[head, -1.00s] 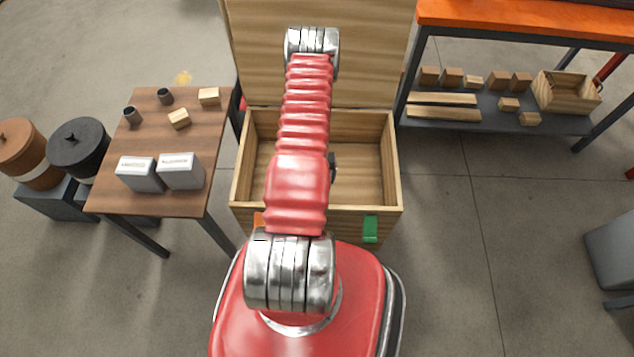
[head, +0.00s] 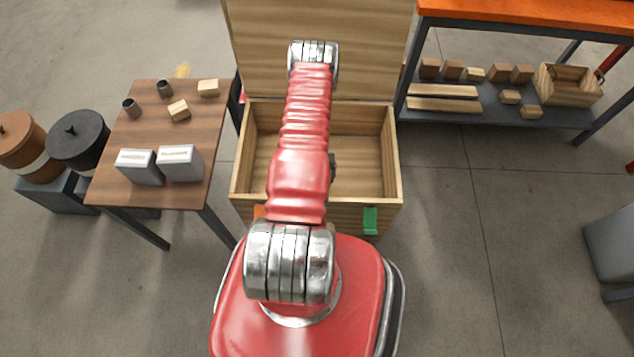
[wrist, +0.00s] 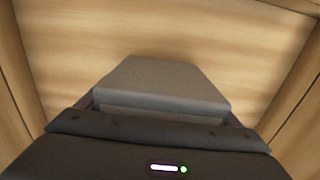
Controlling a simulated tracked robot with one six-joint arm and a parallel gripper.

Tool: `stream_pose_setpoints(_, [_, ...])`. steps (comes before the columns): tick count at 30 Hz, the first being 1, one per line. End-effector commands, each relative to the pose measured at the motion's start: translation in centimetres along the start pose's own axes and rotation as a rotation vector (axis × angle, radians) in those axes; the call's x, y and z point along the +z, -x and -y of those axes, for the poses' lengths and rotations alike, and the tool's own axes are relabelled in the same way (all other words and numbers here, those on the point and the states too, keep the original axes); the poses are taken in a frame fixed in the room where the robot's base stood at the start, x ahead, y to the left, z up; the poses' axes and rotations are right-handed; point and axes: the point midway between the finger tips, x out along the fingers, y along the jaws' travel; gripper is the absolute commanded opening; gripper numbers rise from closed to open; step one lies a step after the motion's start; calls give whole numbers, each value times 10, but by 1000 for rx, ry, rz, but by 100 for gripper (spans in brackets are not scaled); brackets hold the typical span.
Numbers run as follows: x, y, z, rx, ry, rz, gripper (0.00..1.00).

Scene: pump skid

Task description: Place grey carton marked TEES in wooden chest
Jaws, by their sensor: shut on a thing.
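The wooden chest (head: 391,150) stands open in front of me with its lid (head: 370,45) raised at the back. In the wrist view a grey carton (wrist: 165,82) is held in my gripper (wrist: 165,112), with pale wood walls around it. No marking shows on the side of the carton that I see. My gripper is hidden behind my red arm in the head view, over the chest. I cannot tell how far the carton is above the chest floor (wrist: 80,45).
A brown table (head: 130,190) at the left holds two grey-white cartons (head: 180,165), small wooden blocks (head: 178,110) and dark cylinders (head: 131,108). An orange-topped bench (head: 530,18) with blocks on its lower shelf stands at the right. Open floor lies right of the chest.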

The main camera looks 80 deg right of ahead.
Motion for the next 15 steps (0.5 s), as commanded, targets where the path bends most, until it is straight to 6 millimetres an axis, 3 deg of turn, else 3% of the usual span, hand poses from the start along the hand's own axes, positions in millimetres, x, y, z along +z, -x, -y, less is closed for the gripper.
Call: stream_pose_setpoints(15, [0, -41, -1, 0, -1, 0, 51])
